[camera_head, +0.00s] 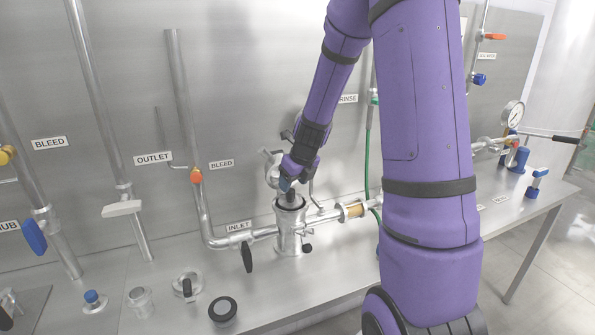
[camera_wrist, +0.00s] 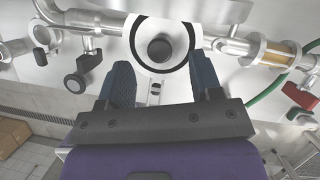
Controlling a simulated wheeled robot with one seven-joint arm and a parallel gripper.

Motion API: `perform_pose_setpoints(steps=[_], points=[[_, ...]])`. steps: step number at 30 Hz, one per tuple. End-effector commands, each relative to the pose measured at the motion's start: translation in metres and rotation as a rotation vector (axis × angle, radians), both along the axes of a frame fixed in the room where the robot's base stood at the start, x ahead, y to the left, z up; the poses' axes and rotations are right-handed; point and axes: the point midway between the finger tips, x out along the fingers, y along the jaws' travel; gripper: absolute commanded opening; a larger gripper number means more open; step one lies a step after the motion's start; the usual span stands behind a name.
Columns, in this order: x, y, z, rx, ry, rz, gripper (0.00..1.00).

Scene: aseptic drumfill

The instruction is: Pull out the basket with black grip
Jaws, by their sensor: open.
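The steel housing (camera_head: 290,232) stands upright in the inlet pipe line, its top open with a dark rim. From above in the wrist view, the housing's pale ring with a black edge (camera_wrist: 137,42) surrounds a round black grip (camera_wrist: 160,49), taken to be the basket's. The rest of the basket is hidden inside. My gripper (camera_head: 287,184) is just above the housing's mouth in the head view. In the wrist view my gripper (camera_wrist: 160,65) has its two dark fingers spread, one on each side of the grip's line, with nothing between them. Contact with the grip cannot be told.
A black-handled valve (camera_head: 247,256) is left of the housing and a sight glass (camera_head: 354,210) is on its right. A green hose (camera_head: 367,150) hangs behind. On the bench lie a black-rimmed round part (camera_head: 222,310), a glass jar (camera_head: 140,300) and a black-knobbed disc (camera_head: 187,286).

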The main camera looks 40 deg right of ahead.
Motion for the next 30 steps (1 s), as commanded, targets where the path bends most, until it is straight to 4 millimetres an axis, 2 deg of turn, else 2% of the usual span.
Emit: perform_pose_setpoints(steps=[3,9,22,27,29,30], points=[[0.006,0.0,-0.017,0.001,0.002,-0.001,0.59],[0.014,0.0,-0.034,0.0,0.002,0.001,0.59],[0.017,0.001,-0.04,0.0,0.0,0.001,0.59],[0.016,0.001,-0.04,-0.001,0.0,0.002,0.2],[0.016,0.001,-0.04,-0.001,0.0,0.002,0.06],[0.016,0.001,-0.04,-0.001,0.0,0.002,0.04]])
